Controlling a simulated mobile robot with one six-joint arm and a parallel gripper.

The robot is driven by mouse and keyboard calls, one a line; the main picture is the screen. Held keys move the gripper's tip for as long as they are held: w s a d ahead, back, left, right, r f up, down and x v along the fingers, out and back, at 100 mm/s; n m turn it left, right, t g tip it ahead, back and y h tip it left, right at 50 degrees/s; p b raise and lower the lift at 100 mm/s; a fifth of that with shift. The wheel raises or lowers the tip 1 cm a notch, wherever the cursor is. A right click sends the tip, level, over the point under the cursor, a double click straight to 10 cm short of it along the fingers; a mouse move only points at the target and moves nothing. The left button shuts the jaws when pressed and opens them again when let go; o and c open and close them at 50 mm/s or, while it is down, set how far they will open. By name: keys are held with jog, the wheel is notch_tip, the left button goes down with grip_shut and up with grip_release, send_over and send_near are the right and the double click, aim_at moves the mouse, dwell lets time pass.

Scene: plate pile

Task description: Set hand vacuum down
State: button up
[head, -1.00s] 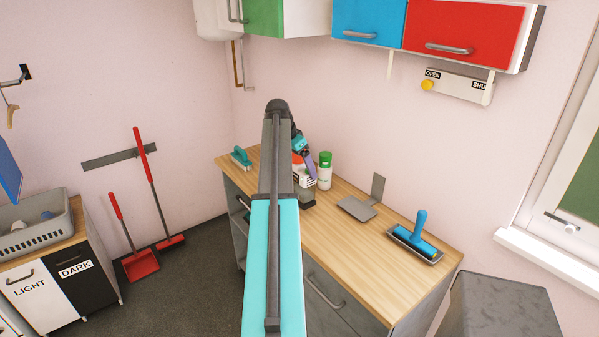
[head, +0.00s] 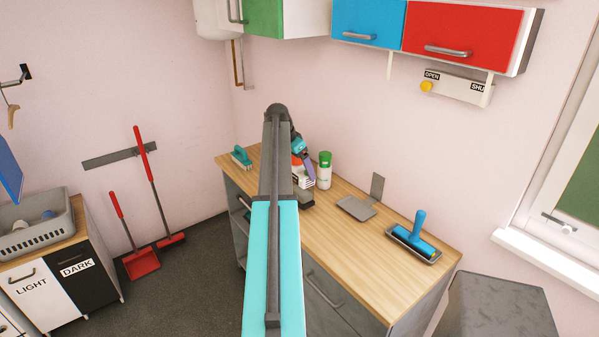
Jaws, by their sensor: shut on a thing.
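The hand vacuum (head: 304,181), a small white and orange-red body, shows just right of my arm, over the back part of the wooden counter (head: 335,240). My gripper (head: 307,166) is at its upper side and shut on it. My own arm covers much of the gripper and the vacuum's left side. A dark grey piece shows below the white body; I cannot tell whether the vacuum touches the counter.
A green-capped white bottle (head: 324,171) stands close right of the vacuum. A grey plate with an upright bracket (head: 357,208) and a blue roller in a tray (head: 413,243) are further right. A teal brush (head: 241,157) lies at the back left. Bare counter lies in front.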

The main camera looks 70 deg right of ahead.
jog(key=shift+f+p, duration=0.4)
jog(key=shift+f, duration=0.6)
jog(key=o, duration=0.8)
jog(key=shift+o, duration=0.2)
jog(key=b+v, duration=0.3)
jog(key=v, duration=0.9)
jog(key=shift+b, duration=0.3)
jog(key=shift+s, duration=0.1)
